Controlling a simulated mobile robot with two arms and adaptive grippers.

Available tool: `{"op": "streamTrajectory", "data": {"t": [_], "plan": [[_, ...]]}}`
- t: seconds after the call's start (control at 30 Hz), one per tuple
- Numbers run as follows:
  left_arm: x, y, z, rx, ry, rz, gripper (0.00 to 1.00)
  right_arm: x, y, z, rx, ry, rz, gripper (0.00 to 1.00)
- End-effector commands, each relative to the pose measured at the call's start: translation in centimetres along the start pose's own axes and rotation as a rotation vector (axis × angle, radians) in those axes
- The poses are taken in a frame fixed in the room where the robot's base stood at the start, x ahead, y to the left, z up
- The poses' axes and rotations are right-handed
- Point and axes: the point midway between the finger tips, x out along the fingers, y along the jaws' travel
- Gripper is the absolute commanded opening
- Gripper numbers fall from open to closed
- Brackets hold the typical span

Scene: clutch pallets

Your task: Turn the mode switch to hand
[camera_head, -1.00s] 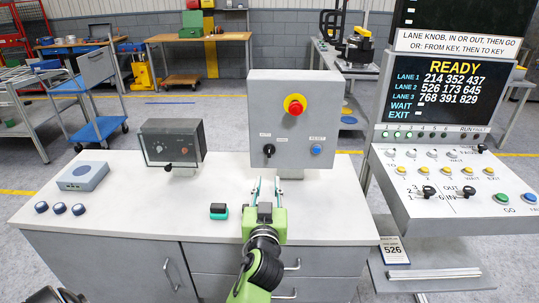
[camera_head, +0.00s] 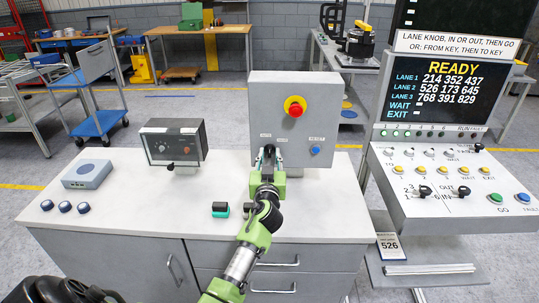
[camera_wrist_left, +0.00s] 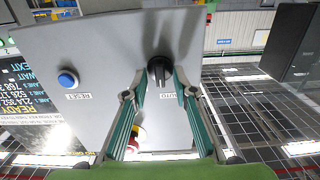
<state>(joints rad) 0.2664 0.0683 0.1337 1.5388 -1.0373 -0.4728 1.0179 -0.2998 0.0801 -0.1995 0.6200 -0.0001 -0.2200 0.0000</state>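The mode switch is a black knob (camera_wrist_left: 160,70) on the front of a grey control box (camera_head: 318,105). In the head view it is mostly hidden behind my left gripper (camera_head: 268,160). In the left wrist view, which looks turned over, the two teal fingers of my left gripper (camera_wrist_left: 160,80) are apart, one on each side of the knob, with their tips close to it. I cannot tell whether they touch it. My right gripper is not in view.
The box also carries a red emergency button (camera_head: 294,107) on yellow and a blue reset button (camera_head: 315,150). A dark meter box (camera_head: 172,143), a blue-grey box (camera_head: 87,174) and a small black-and-teal block (camera_head: 220,209) stand on the white bench (camera_head: 130,215). A lane console (camera_head: 440,185) stands right.

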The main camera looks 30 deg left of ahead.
Motion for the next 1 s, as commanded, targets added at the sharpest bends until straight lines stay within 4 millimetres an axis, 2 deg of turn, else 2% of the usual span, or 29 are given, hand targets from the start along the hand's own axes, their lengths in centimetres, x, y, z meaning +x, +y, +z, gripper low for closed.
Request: {"op": "streamTrajectory", "data": {"t": [0.23,0.27,0.33,0.37,0.77,1.0], "plan": [[0.09,0.0,0.02,0.0,0.0,0.0,0.26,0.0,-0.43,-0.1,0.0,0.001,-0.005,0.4],[0.09,0.0,0.02,0.0,0.0,0.0,0.23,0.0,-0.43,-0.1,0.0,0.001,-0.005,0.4],[0.08,0.0,0.02,0.0,0.0,0.0,0.05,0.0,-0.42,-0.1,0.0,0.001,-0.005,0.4],[0.08,0.0,0.02,0.0,0.0,0.0,0.0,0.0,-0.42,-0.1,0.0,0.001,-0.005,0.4],[0.06,0.02,0.08,0.029,0.0,0.0,0.0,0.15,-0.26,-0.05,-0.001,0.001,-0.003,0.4],[0.08,0.07,0.14,0.152,0.0,0.001,0.0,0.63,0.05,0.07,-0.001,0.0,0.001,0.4]]}}
